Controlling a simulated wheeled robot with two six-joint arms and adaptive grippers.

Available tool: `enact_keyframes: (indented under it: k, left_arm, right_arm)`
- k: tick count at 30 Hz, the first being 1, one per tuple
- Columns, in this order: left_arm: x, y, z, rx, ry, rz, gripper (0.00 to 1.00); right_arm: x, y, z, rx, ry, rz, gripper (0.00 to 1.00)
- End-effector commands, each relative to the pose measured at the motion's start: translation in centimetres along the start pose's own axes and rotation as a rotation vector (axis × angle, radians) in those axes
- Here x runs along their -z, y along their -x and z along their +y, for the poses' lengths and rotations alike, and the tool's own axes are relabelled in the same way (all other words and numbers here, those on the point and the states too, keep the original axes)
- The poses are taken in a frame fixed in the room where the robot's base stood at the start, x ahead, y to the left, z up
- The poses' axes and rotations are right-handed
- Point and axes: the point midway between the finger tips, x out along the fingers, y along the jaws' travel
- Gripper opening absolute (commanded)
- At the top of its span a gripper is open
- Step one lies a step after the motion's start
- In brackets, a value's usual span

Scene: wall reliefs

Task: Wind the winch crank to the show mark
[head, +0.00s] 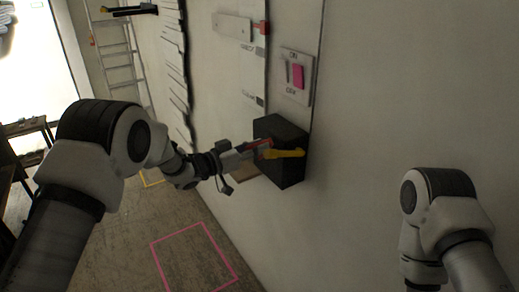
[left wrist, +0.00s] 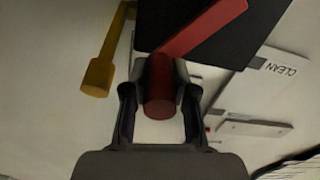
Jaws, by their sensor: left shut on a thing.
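A black winch box (head: 287,168) is fixed to the wall in the head view. A red crank arm (left wrist: 205,25) lies across the front of the black box in the left wrist view. Its dark red cylindrical handle (left wrist: 160,92) sits between the fingers of my left gripper (head: 252,150), which is shut on it. A yellow bar with a thick end (left wrist: 98,75) stands out beside the box, apart from my fingers. It also shows just below the red crank in the head view (head: 287,153). I cannot make out a show mark. My right gripper is out of view.
A wall plate (head: 297,75) with a pink rocker (head: 298,76) is above the box. A white panel with a red piece (head: 262,28) is further up the wall. A pink floor outline (head: 195,262) lies below. A ladder (head: 118,55) stands at the far left.

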Motion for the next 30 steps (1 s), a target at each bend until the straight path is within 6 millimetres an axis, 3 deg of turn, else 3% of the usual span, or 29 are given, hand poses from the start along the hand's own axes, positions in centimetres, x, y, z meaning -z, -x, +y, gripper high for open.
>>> enact_keyframes:
  k: [1,12,28,29,30]
  left_arm:
    - [0.8,0.0,-0.2,0.000,0.028,0.005,0.00]
    - [1.7,0.0,-1.6,0.000,0.223,0.007,0.00]
    - [1.8,0.0,-1.8,0.000,0.258,0.008,0.00]
    - [1.8,0.0,-1.8,0.000,0.258,0.008,0.30]
    - [1.8,0.0,-1.8,-0.001,0.258,0.008,0.44]
  right_arm:
    - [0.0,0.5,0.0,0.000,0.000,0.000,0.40]
    - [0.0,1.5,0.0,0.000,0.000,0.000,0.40]
    - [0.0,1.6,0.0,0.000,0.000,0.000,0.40]
    - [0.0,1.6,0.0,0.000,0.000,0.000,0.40]
    - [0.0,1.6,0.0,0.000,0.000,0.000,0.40]
